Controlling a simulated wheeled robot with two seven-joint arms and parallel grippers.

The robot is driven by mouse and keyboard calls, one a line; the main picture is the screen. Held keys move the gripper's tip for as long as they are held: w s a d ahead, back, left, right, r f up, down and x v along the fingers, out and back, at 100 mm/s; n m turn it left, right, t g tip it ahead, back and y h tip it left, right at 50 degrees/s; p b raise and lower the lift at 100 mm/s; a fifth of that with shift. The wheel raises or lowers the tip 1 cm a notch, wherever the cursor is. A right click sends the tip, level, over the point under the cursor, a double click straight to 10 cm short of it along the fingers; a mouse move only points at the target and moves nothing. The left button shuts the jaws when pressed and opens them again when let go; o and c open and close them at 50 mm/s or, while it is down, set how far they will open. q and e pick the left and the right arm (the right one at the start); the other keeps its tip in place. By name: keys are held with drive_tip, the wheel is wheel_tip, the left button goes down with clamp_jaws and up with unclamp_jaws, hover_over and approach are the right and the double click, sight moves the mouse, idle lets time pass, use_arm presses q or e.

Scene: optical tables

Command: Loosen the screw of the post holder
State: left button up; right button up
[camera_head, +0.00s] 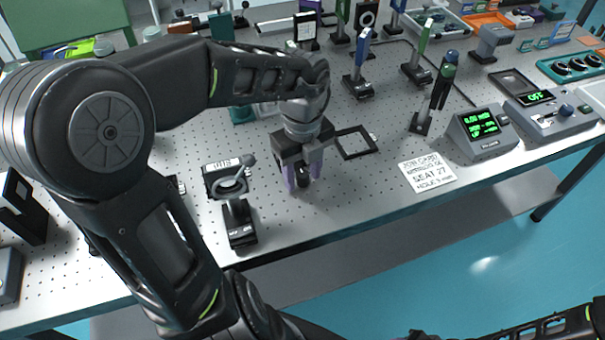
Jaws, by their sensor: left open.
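My left gripper (303,182) points down over the front middle of the perforated optical table. Its purple-tipped fingers are apart. A small dark part shows between or just behind the fingertips; I cannot tell what it is or whether they touch it. Several post holders with dark bases stand on the table. One with a blue top (358,75) is behind the gripper, and one with a green top (420,55) is to its right. A taller dark green and black one (437,95) stands nearer the right. No screw can be made out. My right gripper is out of view.
A black clamp-like mount (239,222) stands left of the gripper by the front edge. A black square frame (355,143) lies to the right. A white note (427,172), a green-lit meter (481,130) and a control box (548,108) are further right.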

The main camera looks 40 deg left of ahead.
use_arm(q)
clamp_jaws()
idle(0.3)
drive_tip(key=shift+r+p, duration=0.2)
drive_tip(key=shift+p, duration=0.15)
drive_tip(key=m+p, duration=0.1)
drive_tip(key=p, duration=0.2)
drive_tip(key=m+p, duration=0.1)
drive_tip(key=p, duration=0.3)
drive_tip(key=shift+r+p, duration=0.3)
drive_tip(key=shift+f+m+p, duration=0.15)
drive_tip(key=shift+m+p, duration=0.25)
drive_tip(key=shift+f, duration=0.3)
